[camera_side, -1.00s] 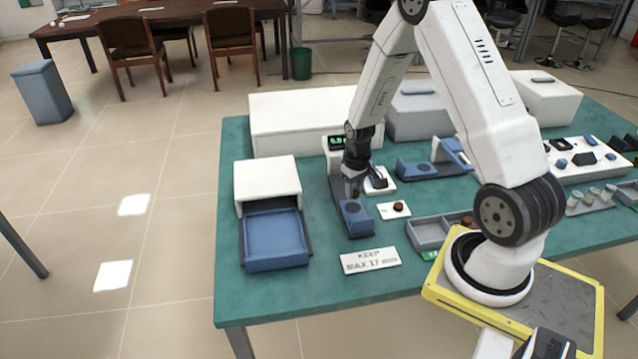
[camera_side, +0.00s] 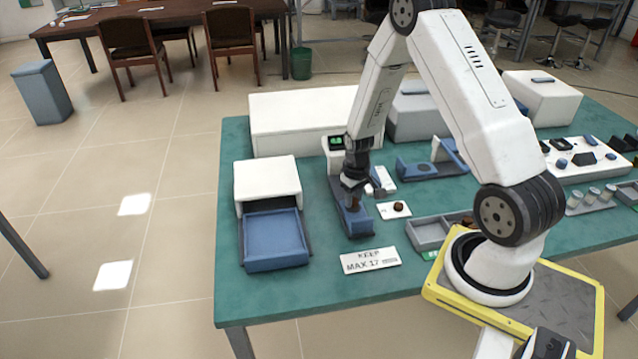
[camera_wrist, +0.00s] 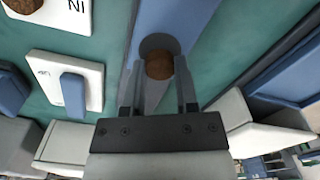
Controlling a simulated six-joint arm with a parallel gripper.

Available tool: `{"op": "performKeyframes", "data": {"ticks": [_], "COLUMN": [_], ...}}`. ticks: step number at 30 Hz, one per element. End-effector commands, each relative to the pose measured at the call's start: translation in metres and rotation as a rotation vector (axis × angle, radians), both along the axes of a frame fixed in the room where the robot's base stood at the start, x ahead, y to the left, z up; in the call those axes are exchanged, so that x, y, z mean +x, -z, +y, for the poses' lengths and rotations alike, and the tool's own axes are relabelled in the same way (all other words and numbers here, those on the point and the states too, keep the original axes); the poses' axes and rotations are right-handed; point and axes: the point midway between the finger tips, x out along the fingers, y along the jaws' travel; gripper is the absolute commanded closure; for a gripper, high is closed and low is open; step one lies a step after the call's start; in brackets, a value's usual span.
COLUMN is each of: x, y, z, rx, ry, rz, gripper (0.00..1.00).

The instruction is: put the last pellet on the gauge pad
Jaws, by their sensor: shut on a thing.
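My gripper (camera_side: 353,203) is shut on a brown pellet (camera_wrist: 159,66), held between the fingertips in the wrist view. The pellet is over the round dark gauge pad (camera_wrist: 155,43), which shows around its upper edge. The pad sits on the blue gauge base (camera_side: 359,227), and my gripper covers most of the pad in the side view. I cannot tell whether the pellet touches the pad. Another brown pellet (camera_side: 399,206) lies on a white card (camera_side: 388,213) right of the gauge. It also shows at the top left of the wrist view (camera_wrist: 20,5).
The gauge's green display (camera_side: 337,142) stands behind my gripper. A white box with an open blue drawer (camera_side: 274,238) is at left. A "KEEP MAX 17 mm" sign (camera_side: 370,260) lies in front, a grey divided tray (camera_side: 429,234) at right. A white plate with a blue block (camera_wrist: 72,90) is beside the gauge.

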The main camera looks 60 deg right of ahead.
Motion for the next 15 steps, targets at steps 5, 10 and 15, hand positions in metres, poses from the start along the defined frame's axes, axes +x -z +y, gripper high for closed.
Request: {"op": "performKeyframes", "data": {"ticks": [5, 10, 15], "x": [0.0000, -0.0002, -0.0001], "y": [0.0008, 0.0039, 0.0076], "z": [0.0000, 0.0001, 0.0000], "rx": [0.000, 0.000, 0.000], "ry": [0.000, 0.000, 0.000], "rz": [0.000, 0.001, 0.001], "gripper": [1.00, 1.00, 1.00]}}
